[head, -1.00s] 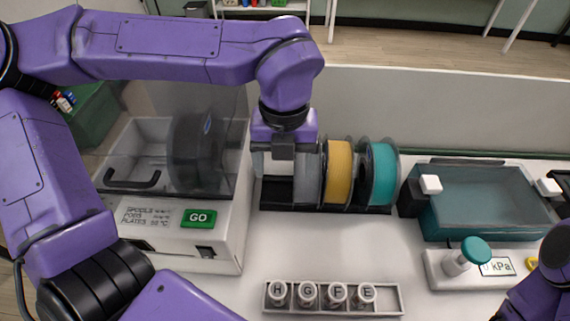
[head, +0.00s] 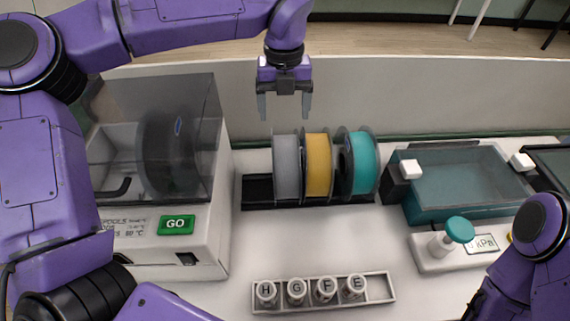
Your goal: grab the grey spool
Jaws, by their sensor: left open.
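The grey spool (head: 286,168) stands upright in a black rack (head: 258,193) on the white table, left of a yellow spool (head: 318,166) and a teal spool (head: 362,163). My left gripper (head: 285,108) is open and empty. Its two fingers point down, and in the picture they show just above the grey spool, apart from it. My right arm shows at the lower right edge; its gripper is not visible.
A machine with a clear lid and green GO button (head: 176,224) stands left of the rack. A tray (head: 378,289) with several lettered jars lies in front. A teal bin (head: 465,185) and a pump (head: 438,244) are at right.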

